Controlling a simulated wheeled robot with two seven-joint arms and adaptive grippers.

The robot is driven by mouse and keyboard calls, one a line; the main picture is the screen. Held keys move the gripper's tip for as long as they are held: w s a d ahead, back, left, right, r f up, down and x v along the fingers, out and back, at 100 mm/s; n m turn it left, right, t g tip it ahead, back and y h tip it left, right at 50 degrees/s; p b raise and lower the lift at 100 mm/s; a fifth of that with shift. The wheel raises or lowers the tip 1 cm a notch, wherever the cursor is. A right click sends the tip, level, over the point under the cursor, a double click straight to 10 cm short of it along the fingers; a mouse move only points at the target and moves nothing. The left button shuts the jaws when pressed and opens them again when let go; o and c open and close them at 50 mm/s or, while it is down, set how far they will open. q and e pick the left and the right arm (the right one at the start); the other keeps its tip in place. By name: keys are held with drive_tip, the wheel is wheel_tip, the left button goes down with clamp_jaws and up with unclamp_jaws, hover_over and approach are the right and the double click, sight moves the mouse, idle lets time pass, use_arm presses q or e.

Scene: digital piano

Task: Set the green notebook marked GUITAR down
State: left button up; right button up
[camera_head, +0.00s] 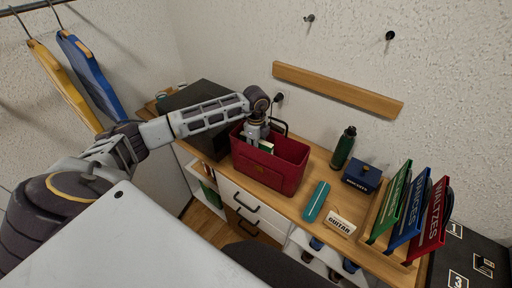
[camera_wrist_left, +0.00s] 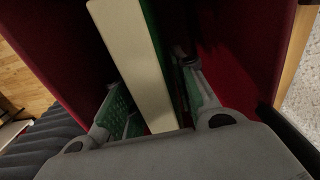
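The red bin (camera_head: 300,160) stands on the wooden top. My left gripper (camera_head: 262,138) reaches down into it from above. A notebook with cream page edges (camera_wrist_left: 135,55) and a green cover (camera_wrist_left: 158,30) is upright in the bin between my left gripper's fingers (camera_wrist_left: 155,95). In the head view only a little of the notebook (camera_head: 266,146) shows beside the gripper. Whether the fingers press on it or stand slightly apart is unclear, and its lower edge is hidden. A small cream sign marked GUITAR (camera_head: 341,222) stands on the top, right of the bin. My right gripper is not in view.
A teal case (camera_head: 316,202), a dark green bottle (camera_head: 344,147) and a dark blue box (camera_head: 362,177) stand right of the bin. A wooden rack (camera_head: 378,228) holds green, blue and red upright folders. A black box (camera_head: 200,105) is behind my left arm. Free wood lies around the GUITAR sign.

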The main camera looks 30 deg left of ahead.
use_arm(q)
drive_tip(key=shift+r, duration=0.2)
wheel_tip(320, 180, up, 10)
drive_tip(key=shift+r+b, duration=0.2)
drive_tip(key=shift+b, duration=0.7)
drive_tip(key=shift+r, duration=0.8)
